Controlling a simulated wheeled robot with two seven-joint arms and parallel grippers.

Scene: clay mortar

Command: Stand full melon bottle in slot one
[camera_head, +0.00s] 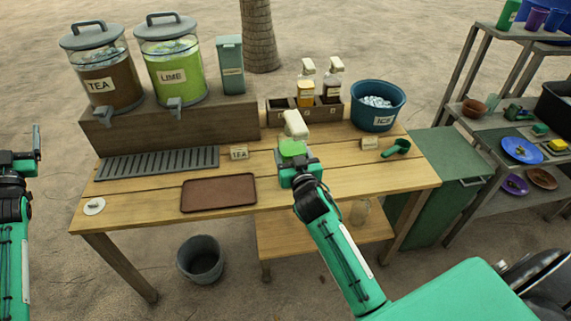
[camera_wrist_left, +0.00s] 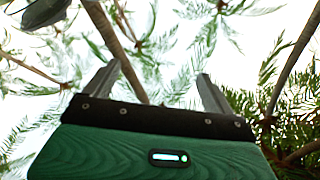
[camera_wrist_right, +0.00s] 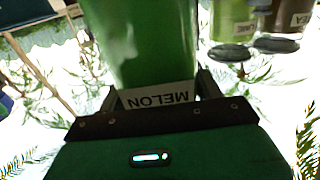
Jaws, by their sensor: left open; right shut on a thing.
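My right gripper (camera_head: 296,168) is shut on the green melon bottle (camera_head: 291,148), above the middle of the wooden table. The bottle has a whitish pump top; its body is partly hidden by the gripper in the head view. In the right wrist view the bottle (camera_wrist_right: 142,40) and its MELON label stand between the fingers (camera_wrist_right: 160,88). The dark slotted rack (camera_head: 284,117) is beyond it at the table's back. My left gripper (camera_head: 36,150) is open and empty at far left.
A blue ICE bucket (camera_head: 377,117) stands right of the rack, with a green scoop (camera_head: 397,149) in front. Drink dispensers (camera_head: 103,80) stand on a wooden riser (camera_head: 170,129) at left.

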